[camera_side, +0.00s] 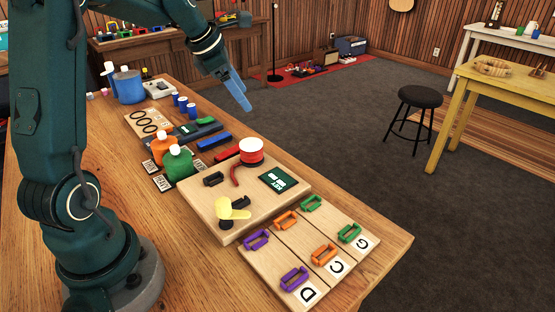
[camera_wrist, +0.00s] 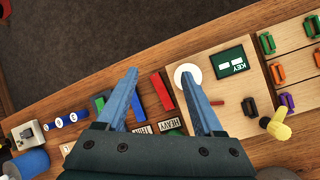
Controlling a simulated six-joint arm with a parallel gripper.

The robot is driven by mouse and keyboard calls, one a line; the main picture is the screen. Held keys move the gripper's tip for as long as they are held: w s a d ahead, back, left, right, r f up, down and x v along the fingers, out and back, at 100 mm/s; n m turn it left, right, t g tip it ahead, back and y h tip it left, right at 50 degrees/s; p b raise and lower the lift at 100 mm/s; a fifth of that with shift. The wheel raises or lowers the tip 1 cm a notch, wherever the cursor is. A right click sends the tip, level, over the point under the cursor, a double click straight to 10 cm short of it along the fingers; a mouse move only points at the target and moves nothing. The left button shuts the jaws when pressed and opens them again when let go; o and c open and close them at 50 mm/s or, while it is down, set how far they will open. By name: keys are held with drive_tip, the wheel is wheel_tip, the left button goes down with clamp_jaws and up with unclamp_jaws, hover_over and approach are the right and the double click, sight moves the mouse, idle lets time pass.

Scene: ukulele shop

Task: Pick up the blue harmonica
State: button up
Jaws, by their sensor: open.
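The blue harmonica (camera_side: 216,140) is a long block lying flat on the wooden workbench, between a green harmonica (camera_side: 206,121) and a red harmonica (camera_side: 227,153). In the wrist view the blue harmonica (camera_wrist: 138,106) shows between my fingers, nearer the left one, with the red harmonica (camera_wrist: 162,91) to its right. The green harmonica (camera_wrist: 100,104) is partly hidden by the left finger. My gripper (camera_side: 247,108) is open and empty, raised above the bench and apart from the harmonicas. It also shows in the wrist view (camera_wrist: 159,73), its blue fingers spread wide.
A wooden board (camera_side: 190,207) with a red-and-white round piece (camera_side: 251,152) and a yellow piece stands close to the red harmonica. Colored clips lie on a lettered board (camera_side: 270,270).

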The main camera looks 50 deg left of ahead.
drive_tip(key=s+a+f+n, duration=0.1)
drive_tip(key=a+f+n, duration=0.3)
drive_tip(key=a+f, duration=0.3)
drive_tip(key=n+g, duration=0.2)
hover_over(214, 139)
drive_tip(key=s, duration=0.2)
wheel_tip(214, 139, down, 4)
drive_tip(key=shift+s+a+f, duration=0.1)
drive_tip(key=shift+s+f, duration=0.05)
drive_tip(key=shift+t, duration=0.3)
drive_tip(key=shift+x, duration=2.3)
drive_tip(key=shift+f, duration=0.15)
clamp_jaws()
